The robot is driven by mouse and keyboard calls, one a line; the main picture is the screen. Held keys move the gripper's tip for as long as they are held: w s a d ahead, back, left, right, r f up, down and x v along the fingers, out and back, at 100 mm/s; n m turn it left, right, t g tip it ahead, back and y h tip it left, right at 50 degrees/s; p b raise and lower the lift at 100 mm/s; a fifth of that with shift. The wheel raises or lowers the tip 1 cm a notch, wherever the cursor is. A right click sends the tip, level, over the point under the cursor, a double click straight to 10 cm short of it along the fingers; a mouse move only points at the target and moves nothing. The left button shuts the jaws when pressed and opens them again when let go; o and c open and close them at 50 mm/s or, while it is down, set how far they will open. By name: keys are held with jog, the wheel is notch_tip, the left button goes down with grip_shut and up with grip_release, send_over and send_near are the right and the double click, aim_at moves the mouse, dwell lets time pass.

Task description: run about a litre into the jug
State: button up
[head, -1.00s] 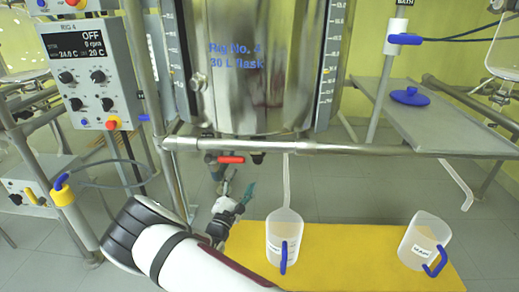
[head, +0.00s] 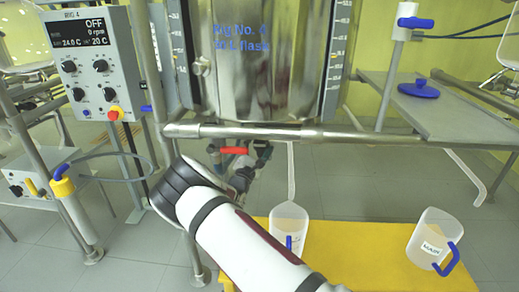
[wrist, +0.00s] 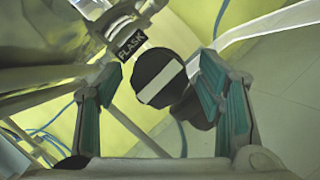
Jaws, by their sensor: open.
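The steel-looking vessel marked "Rig No. 4, 30 L flask" (head: 262,70) hangs above the rail. Beneath it is a red lever (head: 234,150). In the wrist view a black round knob with a white stripe (wrist: 160,78) sits beside a "FLASK" label (wrist: 131,45). My gripper (head: 258,156) is up under the vessel, right of the red lever. In the wrist view my gripper (wrist: 158,92) is open, its green-padded fingers either side of the knob; contact cannot be told. A clear jug with a blue handle (head: 289,217) stands below a pale tube (head: 291,170), partly hidden by my arm.
A second jug (head: 425,236) with a label and blue handle stands at the right of the yellow platform (head: 355,252). The control box (head: 92,60) reads OFF, 0 rpm. A metal rail (head: 300,133) crosses above my gripper. A grey shelf (head: 465,122) holds a blue lid (head: 418,90).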

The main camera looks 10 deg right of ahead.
jog(key=c, duration=1.1)
jog(key=shift+c, duration=0.2)
jog(key=shift+n+p, duration=0.35)
jog(key=shift+n, duration=0.15)
jog(key=n+t+y+p, duration=0.1)
jog(key=n, duration=0.1)
jog(key=n+t+p, duration=0.1)
jog(key=n+p, duration=0.1)
jog(key=n, duration=0.1)
jog(key=shift+d+r+y+p, duration=0.1)
jog(key=shift+y+p, duration=0.2)
jog(key=shift+y, duration=0.1)
jog(key=n+t+y+p, duration=0.1)
jog(key=n+p, duration=0.1)
jog(key=n, duration=0.1)
jog(key=n+y+p, duration=0.2)
jog(key=n, duration=0.1)
jog(key=shift+n+t, duration=0.4)
jog(key=n+y+p, duration=0.2)
jog(key=n, duration=0.2)
jog(key=n+y+p, duration=0.2)
jog(key=n+p, duration=0.1)
jog(key=n, duration=0.1)
jog(key=shift+n+y, duration=0.4)
jog(key=shift+n+y+p, duration=0.7)
jog(key=shift+n+p, duration=0.45)
jog(key=shift+n, duration=0.85)
